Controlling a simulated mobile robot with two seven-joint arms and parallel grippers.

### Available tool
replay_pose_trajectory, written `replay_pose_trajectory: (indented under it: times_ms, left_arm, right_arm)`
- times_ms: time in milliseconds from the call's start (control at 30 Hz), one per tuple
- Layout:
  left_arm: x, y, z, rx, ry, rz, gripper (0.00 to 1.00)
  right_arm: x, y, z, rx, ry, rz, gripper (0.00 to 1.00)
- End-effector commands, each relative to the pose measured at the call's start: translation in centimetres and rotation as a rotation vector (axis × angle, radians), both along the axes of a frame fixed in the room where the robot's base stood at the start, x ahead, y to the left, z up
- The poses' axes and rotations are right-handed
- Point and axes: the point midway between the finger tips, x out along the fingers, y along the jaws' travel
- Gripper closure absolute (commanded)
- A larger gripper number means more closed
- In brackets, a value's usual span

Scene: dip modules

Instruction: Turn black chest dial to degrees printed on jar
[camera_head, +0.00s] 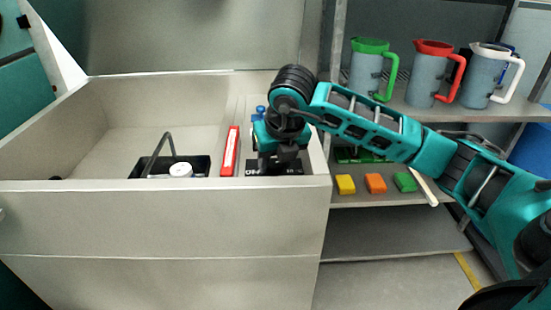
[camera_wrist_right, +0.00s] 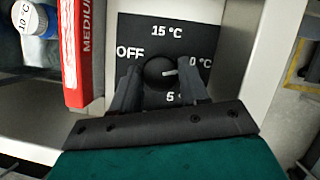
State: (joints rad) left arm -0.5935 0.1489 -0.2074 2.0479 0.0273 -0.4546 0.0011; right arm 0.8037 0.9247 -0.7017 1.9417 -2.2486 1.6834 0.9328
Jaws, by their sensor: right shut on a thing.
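The black dial (camera_wrist_right: 158,73) sits on a black panel (camera_wrist_right: 190,32) inside the chest, with OFF at left, 15 °C at top, a partly covered "0 °C" at right and a partly covered 5 at bottom. Its white mark points right, towards the "0 °C" print. My right gripper (camera_wrist_right: 157,88) is shut on the dial, one finger on each side; in the head view the gripper (camera_head: 278,160) reaches down into the chest. The jar (camera_wrist_right: 32,20) has a white top reading 10 °C; its white top also shows in the head view (camera_head: 180,170). My left gripper is not in view.
The jar stands in a black carrier (camera_head: 142,168) with a handle. A red MEDIUM box (camera_head: 230,150) stands between carrier and panel. The open chest (camera_head: 150,215) has raised walls around my gripper. Shelves at right hold jugs (camera_head: 430,75) and coloured blocks (camera_head: 375,183).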

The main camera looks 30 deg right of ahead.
Motion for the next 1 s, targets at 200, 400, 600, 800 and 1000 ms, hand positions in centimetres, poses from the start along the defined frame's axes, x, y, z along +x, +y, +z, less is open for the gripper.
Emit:
replay_pose_trajectory:
  times_ms: [200,400,600,800,1000]
  left_arm:
    - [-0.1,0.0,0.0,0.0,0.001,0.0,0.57]
    - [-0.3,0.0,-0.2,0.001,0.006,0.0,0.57]
    - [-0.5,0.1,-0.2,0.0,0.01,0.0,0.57]
    - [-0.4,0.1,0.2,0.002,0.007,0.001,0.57]
    - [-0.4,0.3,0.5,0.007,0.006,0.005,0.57]
  right_arm:
    - [0.0,0.0,-0.1,0.0,0.002,0.001,0.43]
    - [0.0,0.0,0.0,0.0,0.001,0.001,0.32]
    - [-0.1,0.0,0.2,0.001,0.0,0.001,0.32]
    - [-1.0,0.2,2.8,-0.002,-0.004,0.002,0.32]
    - [-2.7,0.7,7.1,-0.001,-0.005,0.002,0.32]
